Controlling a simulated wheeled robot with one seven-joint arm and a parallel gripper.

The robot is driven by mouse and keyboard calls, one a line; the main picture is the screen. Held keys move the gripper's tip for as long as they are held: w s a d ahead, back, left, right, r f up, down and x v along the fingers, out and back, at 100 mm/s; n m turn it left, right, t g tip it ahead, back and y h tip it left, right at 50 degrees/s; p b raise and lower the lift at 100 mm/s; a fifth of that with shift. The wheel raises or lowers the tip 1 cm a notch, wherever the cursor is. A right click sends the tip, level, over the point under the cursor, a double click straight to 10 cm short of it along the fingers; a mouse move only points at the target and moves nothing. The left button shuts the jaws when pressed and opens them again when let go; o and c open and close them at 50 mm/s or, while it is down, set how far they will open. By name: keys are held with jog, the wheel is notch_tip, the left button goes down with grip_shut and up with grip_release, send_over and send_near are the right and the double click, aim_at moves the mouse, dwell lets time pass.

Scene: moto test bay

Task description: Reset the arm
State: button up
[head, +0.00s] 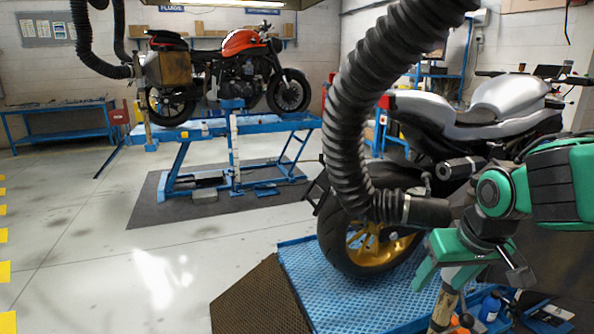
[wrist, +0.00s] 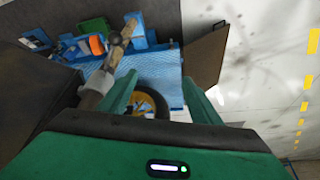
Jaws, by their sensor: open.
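My arm comes in from the right in the head view, green and black, in front of the silver motorcycle (head: 510,95). My gripper (wrist: 158,80) is open and empty. Its two green fingers stand apart in the wrist view, pointing toward the blue ramp platform (wrist: 172,84) and a yellow wheel (wrist: 142,104). In the head view a green part of the gripper (head: 440,262) shows beside the motorcycle's rear wheel. I cannot tell how far the fingers are from the wheel.
A thick black hose (head: 350,120) hangs down close to my arm; whether they touch is unclear. A tan post (head: 446,305) stands below the gripper. A red motorcycle (head: 245,60) sits on a blue lift (head: 190,130). The floor at left is clear.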

jog(key=s+d+f+m+g, duration=0.1)
jog(key=s+d+m+g, duration=0.1)
jog(key=s+d, duration=0.4)
jog(key=s+d+f+m+g, duration=0.1)
jog(key=s+d+m, duration=0.3)
jog(key=s, duration=0.8)
jog(key=shift+d+f+m+g, duration=0.4)
jog(key=shift+d+g, duration=0.3)
jog(key=shift+d, duration=0.5)
jog(key=shift+w+f, duration=0.2)
jog(key=shift+w, duration=0.35)
